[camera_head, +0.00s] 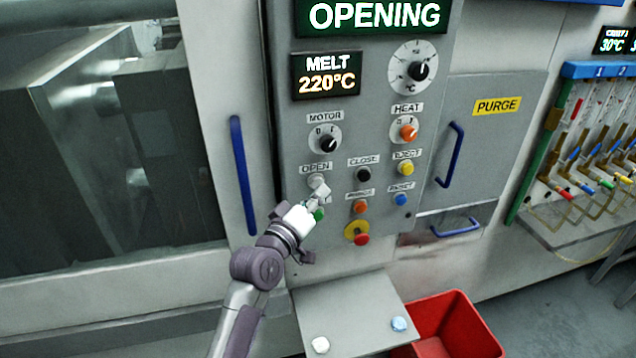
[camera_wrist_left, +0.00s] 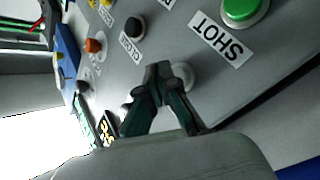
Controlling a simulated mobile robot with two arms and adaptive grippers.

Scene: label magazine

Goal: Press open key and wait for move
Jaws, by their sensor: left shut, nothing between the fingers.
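The open key is the pale button (camera_head: 314,181) under the OPEN label on the grey control panel (camera_head: 285,215). In the left wrist view the pale button (camera_wrist_left: 184,74) is partly hidden behind the fingertips. My left gripper (camera_head: 319,191) is shut and empty, with its tips at the open key; the wrist view also shows the tips (camera_wrist_left: 166,72) there. Whether they touch it, I cannot tell for certain. The top display (camera_head: 375,17) reads OPENING. My right gripper is not in view.
The black close key (camera_head: 363,174) and a green key (camera_head: 318,214) sit near the gripper. A red-and-yellow stop button (camera_head: 360,236) is lower down. A blue door handle (camera_head: 243,175) stands left of the panel. A shelf (camera_head: 350,305) and red bin (camera_head: 460,320) are below.

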